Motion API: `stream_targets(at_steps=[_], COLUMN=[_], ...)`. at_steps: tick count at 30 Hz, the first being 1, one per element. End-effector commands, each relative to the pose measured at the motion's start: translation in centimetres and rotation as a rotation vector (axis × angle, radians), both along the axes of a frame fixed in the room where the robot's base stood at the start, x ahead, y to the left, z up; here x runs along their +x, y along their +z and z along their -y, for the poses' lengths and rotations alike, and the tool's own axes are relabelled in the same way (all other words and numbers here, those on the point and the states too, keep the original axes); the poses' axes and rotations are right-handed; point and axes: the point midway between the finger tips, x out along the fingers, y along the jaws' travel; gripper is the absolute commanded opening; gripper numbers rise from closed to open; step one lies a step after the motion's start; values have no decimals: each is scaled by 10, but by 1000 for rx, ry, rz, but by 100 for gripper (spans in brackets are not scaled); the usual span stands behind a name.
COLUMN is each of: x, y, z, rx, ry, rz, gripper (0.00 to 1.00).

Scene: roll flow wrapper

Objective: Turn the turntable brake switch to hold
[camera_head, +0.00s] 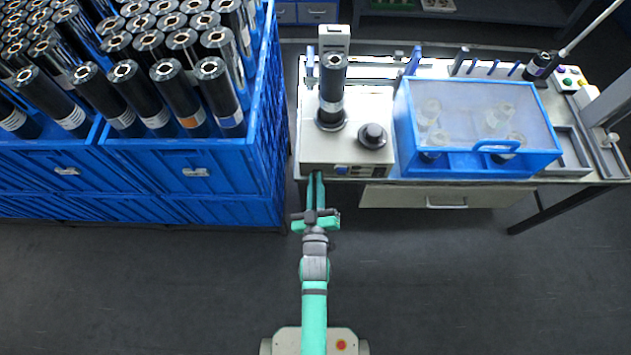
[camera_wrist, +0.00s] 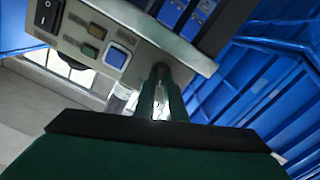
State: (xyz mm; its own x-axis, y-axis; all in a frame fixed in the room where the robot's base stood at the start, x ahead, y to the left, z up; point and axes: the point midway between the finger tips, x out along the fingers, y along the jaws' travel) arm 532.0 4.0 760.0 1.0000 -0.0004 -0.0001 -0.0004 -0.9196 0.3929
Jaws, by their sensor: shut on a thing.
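The turntable unit, a light grey box (camera_head: 347,153), stands at the left end of the workbench. A dark roll (camera_head: 332,85) stands upright on its round turntable. My gripper (camera_head: 315,176) reaches the left end of the box's front face. In the wrist view my gripper's two green fingers (camera_wrist: 160,80) are close together, with their tips at the front panel. They are shut on the turntable brake switch, which the fingers mostly hide, so its setting cannot be read. Beside it on the panel are a blue square button (camera_wrist: 117,56), a green button (camera_wrist: 90,51) and a black rocker switch (camera_wrist: 47,13).
A blue crate (camera_head: 190,160) full of dark rolls stands close on the left of my arm. A blue lidded box (camera_head: 480,165) sits on the bench to the right, above a drawer (camera_head: 445,195). The floor (camera_head: 460,285) in front is clear.

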Motion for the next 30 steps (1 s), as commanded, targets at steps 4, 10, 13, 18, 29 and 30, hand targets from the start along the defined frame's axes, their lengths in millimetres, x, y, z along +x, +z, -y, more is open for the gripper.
stream_targets(at_steps=[4, 10, 13, 18, 29, 30], x=[0, -1, -1, -1, -1, -1], y=[0, 1, 1, 0, 0, 0], z=[0, 2, 2, 4, 6, 6], rx=[115, 302, 398, 556, 818, 838], ry=[1, 1, 1, 1, 1, 1], rz=[0, 0, 0, 0, 0, 0], gripper=[0, 0, 0, 0, 0, 0])
